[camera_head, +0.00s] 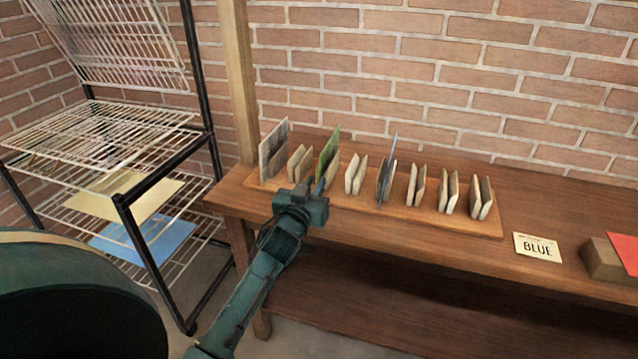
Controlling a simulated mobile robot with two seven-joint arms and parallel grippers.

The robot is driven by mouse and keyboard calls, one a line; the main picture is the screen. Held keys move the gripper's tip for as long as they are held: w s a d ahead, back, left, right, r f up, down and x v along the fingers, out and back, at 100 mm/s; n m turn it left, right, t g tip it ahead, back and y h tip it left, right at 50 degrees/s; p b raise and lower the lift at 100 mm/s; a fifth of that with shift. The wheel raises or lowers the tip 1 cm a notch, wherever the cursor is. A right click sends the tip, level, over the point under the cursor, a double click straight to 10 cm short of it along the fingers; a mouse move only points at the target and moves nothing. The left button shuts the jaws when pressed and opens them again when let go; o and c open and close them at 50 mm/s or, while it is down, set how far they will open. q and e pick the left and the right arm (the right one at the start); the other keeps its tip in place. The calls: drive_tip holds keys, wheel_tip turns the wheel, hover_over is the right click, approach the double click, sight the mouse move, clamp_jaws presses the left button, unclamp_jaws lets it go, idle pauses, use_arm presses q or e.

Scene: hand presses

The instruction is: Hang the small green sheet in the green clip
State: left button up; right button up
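The small green sheet (328,152) stands upright, edge-on, near the left end of a row of pale wooden clips on a board. My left gripper (315,184) is at its lower front edge, its fingers pointing toward the row. The fingertips are small and partly hidden, so I cannot tell whether they grip the sheet. The clip at this place is hidden behind the gripper and sheet, so I cannot tell if the sheet sits in it. My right gripper is not in view.
A grey printed sheet (274,150) and a blue sheet (393,155) stand in the row among several empty clips (417,184). A card reading BLUE (537,247), a block (604,262) and a red sheet (626,250) are at right. A wire rack (95,140) stands left.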

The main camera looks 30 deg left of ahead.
use_arm(q)
drive_tip(key=shift+w+a, duration=0.15)
drive_tip(key=shift+w, duration=0.5)
drive_tip(key=shift+x, duration=0.85)
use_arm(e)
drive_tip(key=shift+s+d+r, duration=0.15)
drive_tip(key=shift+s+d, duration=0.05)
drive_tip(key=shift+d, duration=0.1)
use_arm(q)
clamp_jaws()
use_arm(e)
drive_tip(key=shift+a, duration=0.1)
use_arm(q)
drive_tip(key=shift+r, duration=0.1)
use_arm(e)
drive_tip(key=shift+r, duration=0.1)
